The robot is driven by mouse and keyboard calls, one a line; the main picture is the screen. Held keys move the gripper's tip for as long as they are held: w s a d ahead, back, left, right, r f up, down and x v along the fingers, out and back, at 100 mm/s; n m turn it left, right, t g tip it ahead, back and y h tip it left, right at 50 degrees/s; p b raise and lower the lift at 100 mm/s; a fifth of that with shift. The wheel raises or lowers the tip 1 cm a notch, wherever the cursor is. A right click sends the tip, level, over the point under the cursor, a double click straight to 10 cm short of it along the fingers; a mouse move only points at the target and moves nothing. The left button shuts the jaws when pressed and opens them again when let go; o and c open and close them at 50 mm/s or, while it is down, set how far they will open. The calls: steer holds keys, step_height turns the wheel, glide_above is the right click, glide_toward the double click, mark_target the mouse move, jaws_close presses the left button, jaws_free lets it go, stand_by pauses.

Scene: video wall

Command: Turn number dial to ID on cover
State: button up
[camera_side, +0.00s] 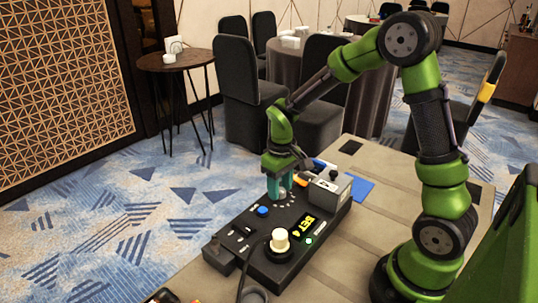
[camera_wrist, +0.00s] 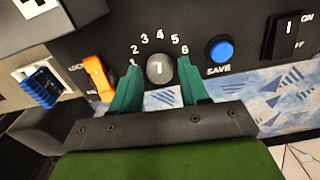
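The number dial is a small round grey knob (camera_wrist: 160,69) with a white mark, on a black panel with numbers 1 to 6 arced above it. The mark looks roughly upright, but I cannot tell exactly which number it meets. My gripper (camera_wrist: 158,74) has its two teal fingers on either side of the knob, with small gaps seeming to show. In the side view my gripper (camera_side: 279,188) points down at the black device, and the dial is hidden behind the fingers. A grey box (camera_side: 327,190), perhaps the cover, sits at the device's far end; its ID is not readable.
A blue SAVE button (camera_wrist: 219,50) and an ON/OFF rocker switch (camera_wrist: 287,35) lie right of the dial. An orange part (camera_wrist: 99,78) and a blue connector (camera_wrist: 40,88) lie left. A lit yellow display (camera_side: 306,224) and white knob (camera_side: 279,239) are on the device.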

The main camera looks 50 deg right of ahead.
steer(key=shift+o, duration=0.9)
step_height(320, 180, up, 17)
steer(key=shift+w+f, duration=0.1)
steer(key=s+a+m+t+y, duration=0.1)
steer(key=s+a+t, duration=0.2)
steer(key=s, duration=0.4)
steer(key=s+a+r+m+t+y, duration=0.1)
steer(key=s+a+m+t, duration=0.1)
steer(key=s+a+t, duration=0.2)
steer(key=s, duration=0.3)
steer(key=shift+r, duration=0.2)
